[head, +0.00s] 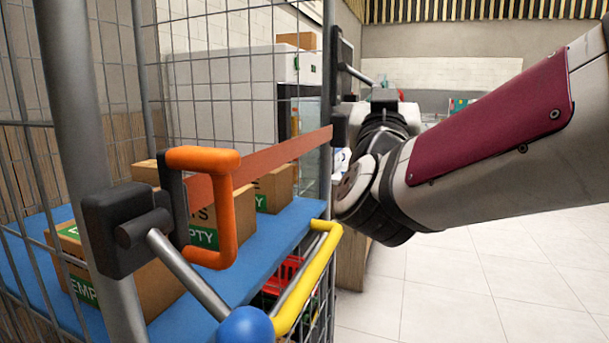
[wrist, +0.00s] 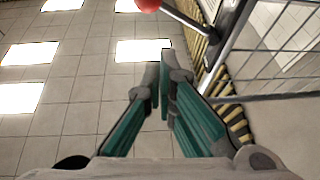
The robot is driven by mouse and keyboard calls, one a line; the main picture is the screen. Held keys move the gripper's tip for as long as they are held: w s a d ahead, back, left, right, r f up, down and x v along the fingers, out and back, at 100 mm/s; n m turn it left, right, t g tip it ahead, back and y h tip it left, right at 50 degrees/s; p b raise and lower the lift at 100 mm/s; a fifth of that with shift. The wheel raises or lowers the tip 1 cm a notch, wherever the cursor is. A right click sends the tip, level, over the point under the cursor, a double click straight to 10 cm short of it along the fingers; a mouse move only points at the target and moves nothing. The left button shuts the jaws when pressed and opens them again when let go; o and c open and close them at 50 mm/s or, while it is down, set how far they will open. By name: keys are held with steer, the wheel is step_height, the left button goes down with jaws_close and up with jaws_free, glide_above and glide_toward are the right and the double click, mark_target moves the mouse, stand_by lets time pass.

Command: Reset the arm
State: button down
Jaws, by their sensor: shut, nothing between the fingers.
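My arm comes in from the right in the head view, with a white link, a maroon panel and black joints. Its far end is close to the right post of a wire cage trolley (head: 326,100). My gripper's fingers cannot be made out in the head view. In the wrist view my gripper (wrist: 165,78) has its two grey fingers with green sides brought together, with nothing between them. The wrist view looks up at the tiled ceiling (wrist: 75,70). The trolley's mesh (wrist: 265,65) is right of the fingers, apart from them in the picture.
The trolley has a blue shelf (head: 290,228) with cardboard boxes, a rust-red strap (head: 275,156), an orange handle (head: 224,205) and a yellow handle (head: 307,283). A red knob (wrist: 148,5) is ahead of the fingers. Tiled floor (head: 470,290) is clear at the lower right.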

steer(key=s+a+f+n+g+y, duration=0.1)
steer(key=s+f+n+g+y, duration=0.3)
steer(key=f, duration=0.5)
steer(key=s+a+f+n+g+y, duration=0.1)
steer(key=s+f+g+y, duration=0.45)
steer(key=f, duration=0.45)
steer(key=s+d+f+m+g+h, duration=0.1)
steer(key=s+d+f+g, duration=0.1)
steer(key=s+f+g, duration=0.45)
steer(key=s+d+f+g+h, duration=0.1)
steer(key=s+d+f, duration=0.2)
steer(key=s, duration=0.6)
steer(key=s+d+f+m+g, duration=0.1)
steer(key=s+d+g, duration=0.15)
steer(key=s, duration=0.65)
step_height(320, 180, up, 13)
steer(key=t+p, duration=0.1)
steer(key=p, duration=1.1)
steer(key=shift+w+f+t+h, duration=0.15)
steer(key=shift+w+t+h, duration=0.2)
steer(key=shift+a, duration=0.1)
